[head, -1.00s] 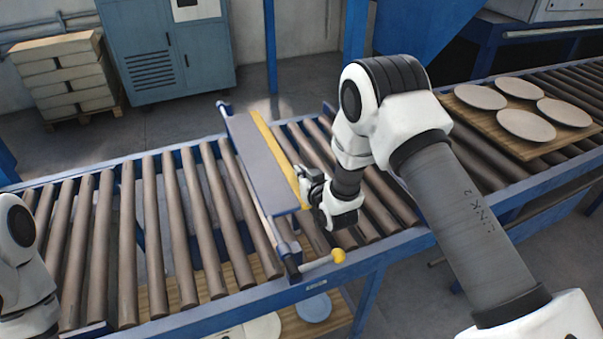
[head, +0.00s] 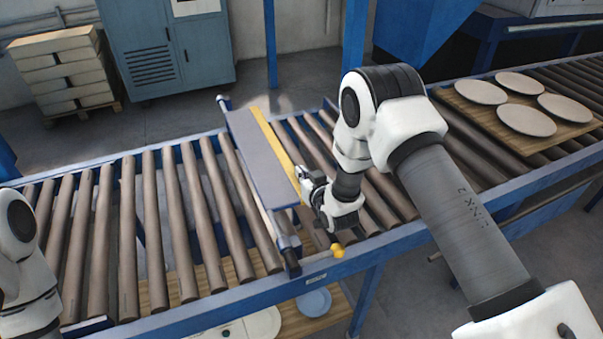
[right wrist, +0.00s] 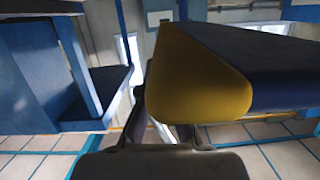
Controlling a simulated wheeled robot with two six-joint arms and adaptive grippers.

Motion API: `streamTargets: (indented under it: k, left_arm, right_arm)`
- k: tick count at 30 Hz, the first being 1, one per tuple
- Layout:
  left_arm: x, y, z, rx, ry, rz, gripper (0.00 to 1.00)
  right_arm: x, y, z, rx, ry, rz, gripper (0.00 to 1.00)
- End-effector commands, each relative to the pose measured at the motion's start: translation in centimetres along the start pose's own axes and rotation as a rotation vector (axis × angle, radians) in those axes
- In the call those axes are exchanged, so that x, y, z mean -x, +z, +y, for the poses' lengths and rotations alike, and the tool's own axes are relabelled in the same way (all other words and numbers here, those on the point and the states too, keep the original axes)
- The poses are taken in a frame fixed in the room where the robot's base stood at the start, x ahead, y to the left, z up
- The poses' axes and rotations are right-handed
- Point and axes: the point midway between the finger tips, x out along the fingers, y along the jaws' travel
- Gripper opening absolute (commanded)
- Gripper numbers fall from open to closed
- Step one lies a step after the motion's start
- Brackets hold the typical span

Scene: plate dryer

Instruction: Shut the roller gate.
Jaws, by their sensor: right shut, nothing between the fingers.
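The roller gate is a blue-grey panel (head: 262,160) with a yellow edge strip (head: 278,152) on its right side. It lies across the conveyor above the rollers, and its exact tilt is hard to tell. My right gripper (head: 302,177) is shut and empty at the right of the yellow strip, near the gate's near end. In the right wrist view the rounded yellow edge (right wrist: 198,82) fills the middle, right by the fingers, partly hiding them. Contact cannot be told. My left gripper is out of view.
Bare rollers (head: 165,225) lie left of the gate. At right, a wooden board (head: 490,118) carries several plates (head: 525,119) on the conveyor. A blue rail (head: 220,307) runs along the front. Dishes (head: 314,302) sit on a shelf below.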

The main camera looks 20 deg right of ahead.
Motion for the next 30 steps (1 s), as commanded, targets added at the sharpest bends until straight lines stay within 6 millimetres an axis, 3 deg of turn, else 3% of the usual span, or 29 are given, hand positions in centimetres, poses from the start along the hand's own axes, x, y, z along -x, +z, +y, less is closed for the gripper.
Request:
streamTargets:
  k: [11,30]
  left_arm:
    - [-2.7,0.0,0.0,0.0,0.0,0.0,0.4]
    - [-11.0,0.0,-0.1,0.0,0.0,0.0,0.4]
  right_arm:
    - [-0.5,2.4,0.4,-0.135,-0.033,-0.005,0.0]
    - [-2.1,8.8,-0.7,-0.749,-0.187,-0.004,0.0]
